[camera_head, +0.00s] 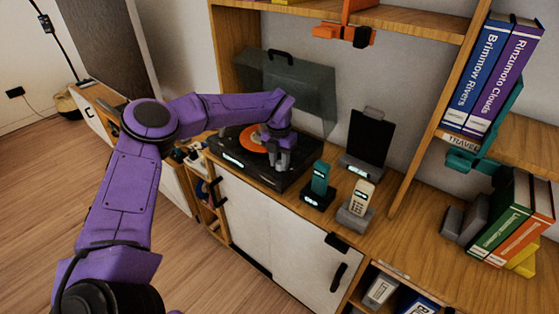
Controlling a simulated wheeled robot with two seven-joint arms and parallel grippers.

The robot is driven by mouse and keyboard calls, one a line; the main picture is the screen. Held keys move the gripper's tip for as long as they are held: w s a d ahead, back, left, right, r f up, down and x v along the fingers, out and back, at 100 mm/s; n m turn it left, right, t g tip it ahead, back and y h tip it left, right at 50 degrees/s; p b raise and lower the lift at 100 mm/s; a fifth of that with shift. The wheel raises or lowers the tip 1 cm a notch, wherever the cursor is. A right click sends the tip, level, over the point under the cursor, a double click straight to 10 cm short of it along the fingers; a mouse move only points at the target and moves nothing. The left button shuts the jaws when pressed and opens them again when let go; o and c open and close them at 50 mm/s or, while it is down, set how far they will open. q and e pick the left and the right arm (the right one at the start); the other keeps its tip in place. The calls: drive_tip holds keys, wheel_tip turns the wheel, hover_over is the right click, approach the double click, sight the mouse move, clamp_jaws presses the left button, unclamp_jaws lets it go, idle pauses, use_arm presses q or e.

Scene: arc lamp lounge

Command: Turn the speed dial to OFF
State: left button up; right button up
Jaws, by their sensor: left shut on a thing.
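A black record player (235,158) stands on the wooden cabinet, with an orange record (252,138) on its platter and its smoky lid (310,88) raised behind. My purple left arm reaches in from the left. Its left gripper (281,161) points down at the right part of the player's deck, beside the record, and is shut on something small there. This looks to be the speed dial, but the fingers hide it. The dial's markings and setting cannot be read. My right gripper is not in view.
A teal handset in its dock (319,186), a cream handset (358,203) and a black tablet on a stand (368,140) stand right of the player. Shelves with books (488,75) rise at the right. An orange bracket (343,35) hangs under the upper shelf.

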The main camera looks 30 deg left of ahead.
sight(280, 162)
use_arm(q)
drive_tip(key=o, duration=1)
drive_tip(key=shift+w, duration=0.1)
drive_tip(key=shift+o, duration=0.2)
wheel_tip(280, 162, up, 10)
drive_tip(key=b, duration=0.1)
drive_tip(key=shift+r+b, duration=0.25)
drive_tip(key=shift+b, duration=0.1)
